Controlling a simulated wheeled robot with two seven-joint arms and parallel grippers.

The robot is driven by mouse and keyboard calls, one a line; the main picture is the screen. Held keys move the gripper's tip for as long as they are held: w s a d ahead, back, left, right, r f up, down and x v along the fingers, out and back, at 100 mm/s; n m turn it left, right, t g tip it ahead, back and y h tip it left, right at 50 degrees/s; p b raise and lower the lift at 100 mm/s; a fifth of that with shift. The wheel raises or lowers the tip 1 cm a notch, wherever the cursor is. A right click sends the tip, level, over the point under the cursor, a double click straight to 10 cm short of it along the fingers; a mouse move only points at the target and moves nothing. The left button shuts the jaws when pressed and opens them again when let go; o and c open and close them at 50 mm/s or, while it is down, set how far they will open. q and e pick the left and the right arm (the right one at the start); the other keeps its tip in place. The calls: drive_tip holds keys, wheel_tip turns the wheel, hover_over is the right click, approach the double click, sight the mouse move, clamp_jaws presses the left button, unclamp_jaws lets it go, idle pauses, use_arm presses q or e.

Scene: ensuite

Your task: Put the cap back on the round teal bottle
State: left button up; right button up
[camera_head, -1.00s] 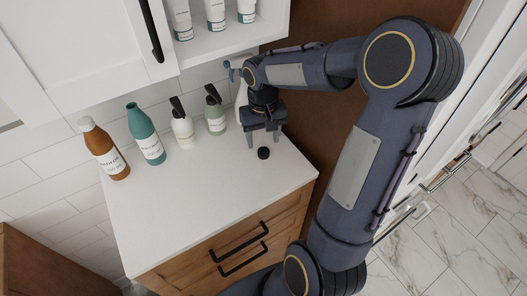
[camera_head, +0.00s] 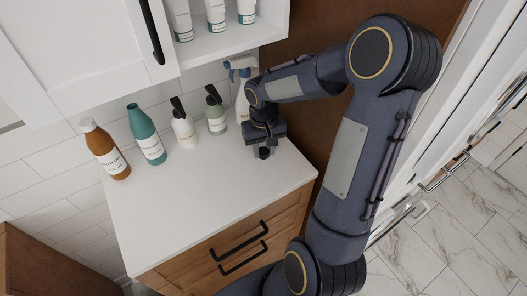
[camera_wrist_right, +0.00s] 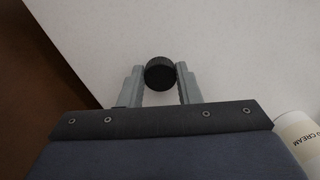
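The round teal bottle (camera_head: 148,136) stands upright and uncapped near the back wall, between a brown bottle and a white pump bottle. The black round cap (camera_head: 264,153) lies on the white countertop near its right side. My right gripper (camera_head: 263,149) is down at the cap. In the right wrist view, the cap (camera_wrist_right: 160,73) sits between the fingertips of the right gripper (camera_wrist_right: 160,82). The right-hand finger is at or very near the cap, and a small gap shows at the other finger. My left gripper is out of view.
The counter's front is clear. A shelf with tubes (camera_head: 217,30) hangs above.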

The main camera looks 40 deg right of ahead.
drive_tip(key=shift+c, duration=0.9)
drive_tip(key=shift+r, duration=0.1)
drive_tip(key=shift+r, duration=0.25)
wheel_tip(320, 180, up, 2)
drive_tip(key=shift+w+r, duration=0.1)
use_arm(q)
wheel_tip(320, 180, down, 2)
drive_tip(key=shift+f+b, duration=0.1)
drive_tip(key=shift+b, duration=0.95)
use_arm(e)
drive_tip(key=s+a+r, duration=0.8)
drive_tip(key=s+r, duration=0.2)
drive_tip(key=s, duration=0.1)
drive_tip(key=shift+s+a, duration=0.2)
drive_tip(key=shift+a, duration=0.05)
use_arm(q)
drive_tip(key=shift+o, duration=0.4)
